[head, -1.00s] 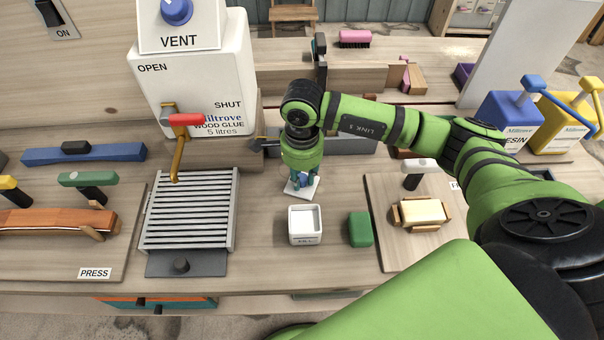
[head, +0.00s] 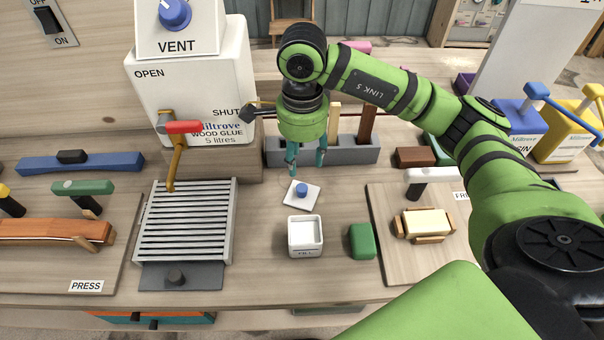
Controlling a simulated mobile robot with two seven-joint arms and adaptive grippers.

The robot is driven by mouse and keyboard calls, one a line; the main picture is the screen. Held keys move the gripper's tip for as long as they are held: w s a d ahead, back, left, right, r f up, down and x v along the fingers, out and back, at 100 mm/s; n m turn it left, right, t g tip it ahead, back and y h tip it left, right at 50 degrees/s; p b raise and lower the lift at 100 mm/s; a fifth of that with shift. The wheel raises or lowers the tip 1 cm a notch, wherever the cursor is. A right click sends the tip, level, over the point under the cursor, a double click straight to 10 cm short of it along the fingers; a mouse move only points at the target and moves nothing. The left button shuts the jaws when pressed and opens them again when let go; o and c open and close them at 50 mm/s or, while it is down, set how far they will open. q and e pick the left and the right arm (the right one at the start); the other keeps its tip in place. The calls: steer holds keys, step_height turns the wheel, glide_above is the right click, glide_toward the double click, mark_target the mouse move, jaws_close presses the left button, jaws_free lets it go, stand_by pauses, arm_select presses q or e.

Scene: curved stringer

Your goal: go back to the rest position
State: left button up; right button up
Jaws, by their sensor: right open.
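My right gripper (head: 307,172) is open and empty in the head view. Its teal fingers point down, above and behind a white square lid (head: 300,195) with a blue knob (head: 301,188). The lid lies on the bench behind a white square container marked FILL (head: 305,236). The fingers look apart from the knob. My left gripper is not in view.
A green block (head: 361,241) stands right of the container. The slatted rack (head: 185,222) and the glue tank (head: 190,85) with its red-handled tap are at left. A grey holder (head: 350,152) stands behind the gripper. A clamped pale block (head: 427,222) sits at right.

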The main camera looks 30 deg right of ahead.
step_height(320, 180, up, 2)
steer(key=shift+r, duration=0.1)
stand_by(0.5)
